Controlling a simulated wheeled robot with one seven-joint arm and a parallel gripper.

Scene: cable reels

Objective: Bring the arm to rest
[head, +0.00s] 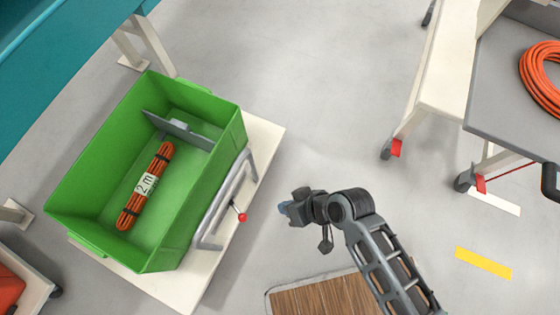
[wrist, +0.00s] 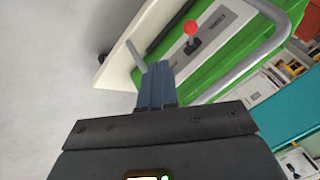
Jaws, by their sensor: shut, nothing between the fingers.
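My gripper (head: 284,208) is in the middle of the head view, over the floor to the right of the green crate. In the wrist view its fingers (wrist: 155,85) are together with nothing between them, pointing toward the crate's side. The green crate (head: 88,150) also shows in the wrist view (wrist: 220,73). An orange cable bundle (head: 163,160) with a "2 m" label lies in the crate, apart from my gripper.
The crate stands on a pale platform (head: 262,140) with a grey handle (head: 210,225) and a red knob (head: 243,217) near my gripper. At right, a wheeled cart (head: 500,100) carries an orange cable coil (head: 535,85). Grey floor (head: 300,80) between them is clear.

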